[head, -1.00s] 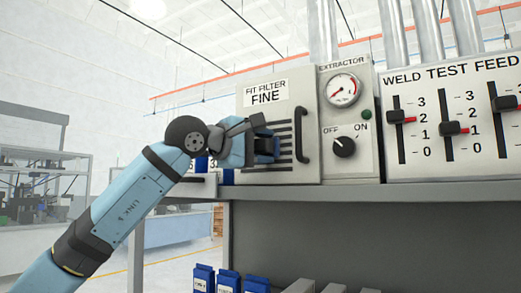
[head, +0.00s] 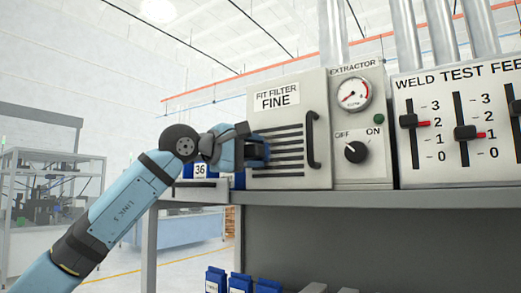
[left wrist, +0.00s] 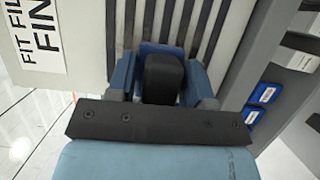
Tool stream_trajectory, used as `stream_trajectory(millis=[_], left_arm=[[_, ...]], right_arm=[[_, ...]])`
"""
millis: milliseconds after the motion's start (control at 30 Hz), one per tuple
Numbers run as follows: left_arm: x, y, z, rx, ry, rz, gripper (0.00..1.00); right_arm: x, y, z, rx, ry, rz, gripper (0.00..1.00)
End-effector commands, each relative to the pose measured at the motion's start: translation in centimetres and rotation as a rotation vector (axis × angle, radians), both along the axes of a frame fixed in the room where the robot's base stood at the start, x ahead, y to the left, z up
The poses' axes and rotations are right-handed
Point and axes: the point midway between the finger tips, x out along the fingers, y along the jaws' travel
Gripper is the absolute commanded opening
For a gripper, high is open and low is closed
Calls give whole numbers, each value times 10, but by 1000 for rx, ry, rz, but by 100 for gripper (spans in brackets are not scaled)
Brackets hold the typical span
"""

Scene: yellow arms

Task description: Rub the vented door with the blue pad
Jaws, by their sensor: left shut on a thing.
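The vented door (head: 288,120) is a light grey panel labelled "FIT FILTER FINE", with dark horizontal slots and a black handle (head: 313,140) at its right. My left gripper (head: 254,150) is at the left part of the slots, shut on the blue pad (head: 264,149). In the left wrist view the pad (left wrist: 160,47) shows as a blue edge beyond a black block between the fingers (left wrist: 162,82), against or very close to the slots (left wrist: 200,30); exact contact is hidden. My right gripper is not in view.
Right of the door are an extractor panel (head: 362,155) with gauge and knob, and a slider panel (head: 440,170). A grey shelf (head: 380,197) runs beneath. Blue bins (head: 215,279) stand lower down. A blue bin marked 36 (head: 200,171) is near my left gripper.

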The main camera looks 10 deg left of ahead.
Motion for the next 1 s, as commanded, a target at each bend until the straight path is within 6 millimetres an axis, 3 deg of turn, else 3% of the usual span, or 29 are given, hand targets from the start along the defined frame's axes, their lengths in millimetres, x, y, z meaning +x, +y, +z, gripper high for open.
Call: stream_trajectory(millis=[300, 633, 1000], left_arm=[[7, 19, 1, -1, 1, 1, 28], [8, 17, 21, -1, 1, 0, 28], [0, -3, 18, 1, -1, -2, 28]], right_arm=[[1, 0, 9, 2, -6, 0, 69], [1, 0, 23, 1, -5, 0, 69], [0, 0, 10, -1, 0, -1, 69]])
